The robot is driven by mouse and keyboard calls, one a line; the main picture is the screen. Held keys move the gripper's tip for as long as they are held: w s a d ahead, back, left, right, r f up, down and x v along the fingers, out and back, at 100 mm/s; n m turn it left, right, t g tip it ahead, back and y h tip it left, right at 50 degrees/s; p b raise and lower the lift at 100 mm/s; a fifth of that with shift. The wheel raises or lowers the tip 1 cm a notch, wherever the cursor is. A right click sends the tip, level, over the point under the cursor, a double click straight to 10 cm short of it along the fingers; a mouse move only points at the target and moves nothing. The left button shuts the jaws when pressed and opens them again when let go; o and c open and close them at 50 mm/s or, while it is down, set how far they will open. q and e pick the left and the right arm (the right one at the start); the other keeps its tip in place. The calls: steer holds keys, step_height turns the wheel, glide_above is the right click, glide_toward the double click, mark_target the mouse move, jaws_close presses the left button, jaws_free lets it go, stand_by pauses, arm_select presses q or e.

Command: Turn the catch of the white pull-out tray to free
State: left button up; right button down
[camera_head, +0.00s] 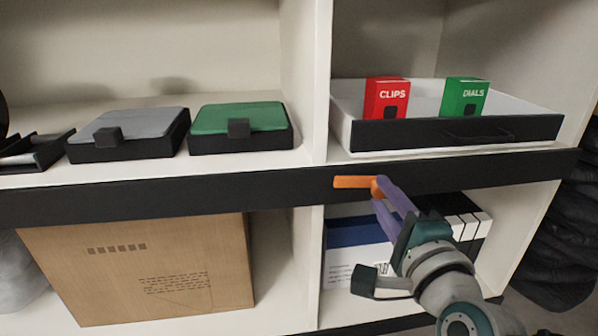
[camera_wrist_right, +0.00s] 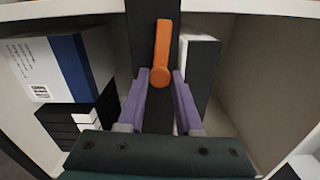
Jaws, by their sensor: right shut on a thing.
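The white pull-out tray (camera_head: 345,104) with a dark front and handle sits on the right shelf. It holds a red CLIPS box (camera_head: 386,98) and a green DIALS box (camera_head: 463,97). Below it, the orange catch (camera_head: 352,182) is mounted on the black shelf edge, its lever lying level and pointing left. My right gripper (camera_head: 379,186) is shut on the catch's round hub end. In the right wrist view the orange catch (camera_wrist_right: 163,45) runs up from between the purple fingertips (camera_wrist_right: 161,76). My left gripper is not in view.
A grey-lidded case (camera_head: 130,126) and a green-lidded case (camera_head: 238,118) stand on the left shelf. A cardboard carton (camera_head: 145,268) stands below them. A blue and white box (camera_head: 352,250) sits on the lower right shelf, behind my right arm.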

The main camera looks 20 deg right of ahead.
steer(key=shift+n, duration=0.5)
steer(key=c, duration=0.6)
jaws_free()
steer(key=shift+s+p, duration=0.35)
steer(key=shift+p, duration=0.05)
steer(key=p+v, duration=0.3)
steer(key=v, duration=0.6)
steer(key=shift+s, duration=0.1)
